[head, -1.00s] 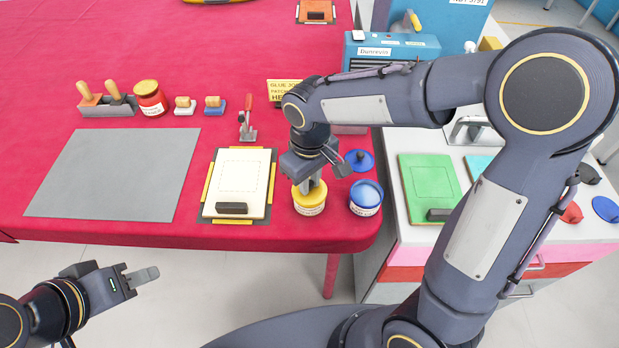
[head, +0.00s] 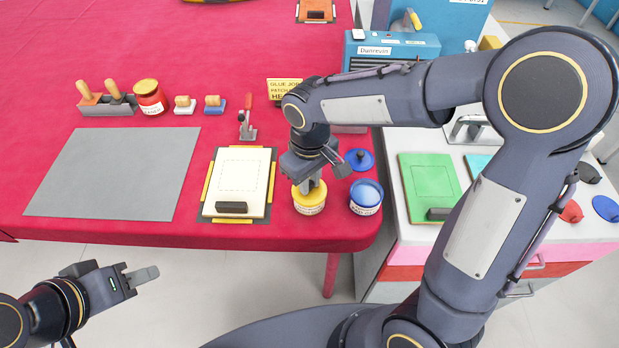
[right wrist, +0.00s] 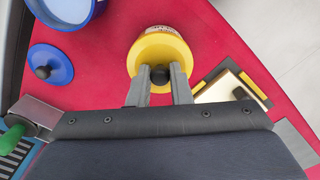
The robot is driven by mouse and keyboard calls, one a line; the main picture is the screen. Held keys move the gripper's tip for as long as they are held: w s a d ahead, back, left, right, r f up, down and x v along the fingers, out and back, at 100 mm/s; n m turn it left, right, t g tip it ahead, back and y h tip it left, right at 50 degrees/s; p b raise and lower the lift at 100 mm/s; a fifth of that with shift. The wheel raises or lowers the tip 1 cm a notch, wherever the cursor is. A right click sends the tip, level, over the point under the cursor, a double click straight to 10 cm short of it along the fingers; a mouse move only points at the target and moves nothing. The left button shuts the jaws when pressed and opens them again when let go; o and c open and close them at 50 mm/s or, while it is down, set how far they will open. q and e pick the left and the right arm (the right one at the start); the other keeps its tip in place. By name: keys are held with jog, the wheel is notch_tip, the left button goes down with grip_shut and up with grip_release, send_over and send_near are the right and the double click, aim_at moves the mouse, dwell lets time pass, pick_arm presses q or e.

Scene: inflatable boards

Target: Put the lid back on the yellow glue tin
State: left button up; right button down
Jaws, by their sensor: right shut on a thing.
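The yellow glue tin (head: 310,206) stands upright near the front edge of the red table. A yellow lid (right wrist: 162,52) with a dark knob (right wrist: 159,75) sits at the top of the tin, and the tin's label shows past its far rim in the right wrist view. My right gripper (head: 308,187) is directly above the tin, and its fingers (right wrist: 160,76) are shut on the knob. Whether the lid is fully seated on the rim is hidden. My left gripper (head: 142,277) is off the table at the lower left, empty; its finger gap is not clear.
An open blue tin (head: 366,197) stands close to the right, its blue lid (head: 359,160) behind it.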

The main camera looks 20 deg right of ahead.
jog(key=c, duration=0.8)
grip_release()
jog(key=shift+o, duration=0.2)
jog(key=shift+r, duration=0.1)
jog(key=shift+r+p, duration=2.95)
jog(key=shift+r, duration=0.5)
jog(key=shift+c, duration=0.4)
grip_shut()
